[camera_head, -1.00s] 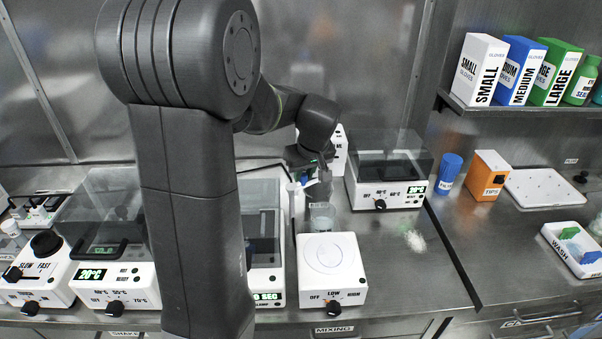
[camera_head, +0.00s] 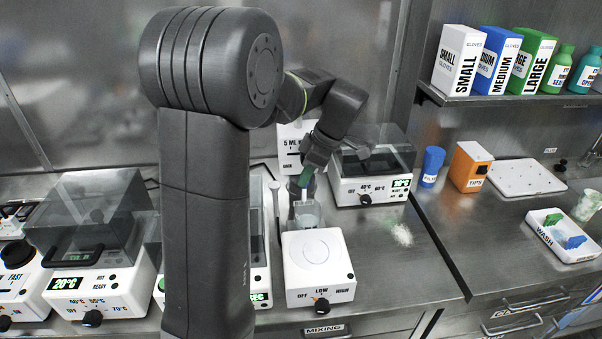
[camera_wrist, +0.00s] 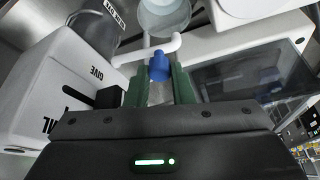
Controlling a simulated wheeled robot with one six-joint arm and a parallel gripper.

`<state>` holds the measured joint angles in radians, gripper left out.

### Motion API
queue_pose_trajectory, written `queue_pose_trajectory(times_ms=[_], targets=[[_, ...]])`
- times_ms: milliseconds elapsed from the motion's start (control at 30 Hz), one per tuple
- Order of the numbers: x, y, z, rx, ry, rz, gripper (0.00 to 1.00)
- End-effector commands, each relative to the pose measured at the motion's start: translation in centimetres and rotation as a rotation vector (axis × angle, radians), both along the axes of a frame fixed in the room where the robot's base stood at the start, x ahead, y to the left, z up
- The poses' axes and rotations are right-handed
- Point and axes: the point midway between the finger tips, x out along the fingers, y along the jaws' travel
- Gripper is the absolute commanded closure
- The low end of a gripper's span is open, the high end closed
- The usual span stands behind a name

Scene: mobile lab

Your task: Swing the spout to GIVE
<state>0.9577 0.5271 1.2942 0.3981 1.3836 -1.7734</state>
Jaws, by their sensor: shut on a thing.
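The white dispenser (camera_head: 290,146) marked 5 ML stands at the back of the bench, partly behind my arm. In the wrist view its white body (camera_wrist: 55,85) fills the left side, with the word GIVE on it. A thin white bent spout (camera_wrist: 150,48) runs across the top middle, with a blue piece (camera_wrist: 159,67) by it. My gripper (camera_wrist: 158,88) is shut on the blue piece between its green fingers. In the head view my gripper (camera_head: 306,178) is just above and behind a clear beaker (camera_head: 308,216); the spout is too small to make out there.
A white stirrer (camera_head: 318,270) stands in front of the beaker. A lidded heater (camera_head: 372,190) is close on the right, and another (camera_head: 90,270) is at left. A blue cup (camera_head: 432,166) and orange tips box (camera_head: 468,166) stand farther right. White powder (camera_head: 402,235) lies on the bench.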

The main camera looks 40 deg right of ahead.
Motion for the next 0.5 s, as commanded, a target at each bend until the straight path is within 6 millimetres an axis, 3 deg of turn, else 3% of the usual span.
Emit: queue_pose_trajectory(times_ms=[500], targets=[[-0.45, -0.91, 0.03, -0.002, 0.001, 0.157, 1.00]])
